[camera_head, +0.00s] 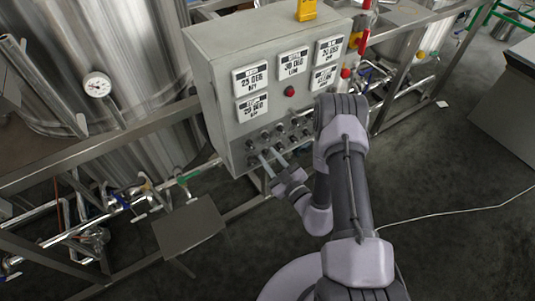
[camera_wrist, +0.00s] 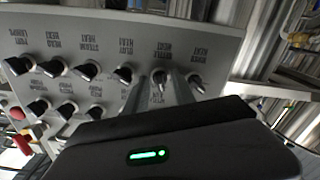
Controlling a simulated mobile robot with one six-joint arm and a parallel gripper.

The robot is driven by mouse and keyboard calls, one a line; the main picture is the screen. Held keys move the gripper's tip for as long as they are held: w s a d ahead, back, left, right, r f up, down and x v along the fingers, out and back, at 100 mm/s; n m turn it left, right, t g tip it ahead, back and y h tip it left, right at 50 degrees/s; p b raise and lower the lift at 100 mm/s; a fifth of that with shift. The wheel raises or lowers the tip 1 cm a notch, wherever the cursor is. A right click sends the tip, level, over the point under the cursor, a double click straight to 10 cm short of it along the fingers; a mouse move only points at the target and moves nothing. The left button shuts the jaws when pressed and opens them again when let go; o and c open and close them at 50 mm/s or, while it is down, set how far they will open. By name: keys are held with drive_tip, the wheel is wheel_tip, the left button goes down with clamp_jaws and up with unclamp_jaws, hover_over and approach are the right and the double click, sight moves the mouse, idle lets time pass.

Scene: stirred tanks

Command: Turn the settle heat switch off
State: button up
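The grey control panel (camera_head: 225,60) carries rows of dark rotary switches on its lower front. In the wrist view the panel (camera_wrist: 215,45) appears upside down, with a text label by each switch. Another switch (camera_wrist: 195,83) sits just right of the fingers.
A red button (camera_head: 290,91) and several digital displays (camera_head: 293,63) are on the panel. A steel tank (camera_head: 130,60) with a gauge (camera_head: 97,85) stands left. Pipes and valves (camera_head: 120,200) run low at left. Open floor (camera_head: 430,180) lies at right, with a white cable.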

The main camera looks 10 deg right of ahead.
drive_tip(key=shift+s, duration=0.1)
drive_tip(key=shift+c, duration=0.4)
clamp_jaws()
drive_tip(key=n, duration=0.4)
drive_tip(key=shift+n, duration=2.1)
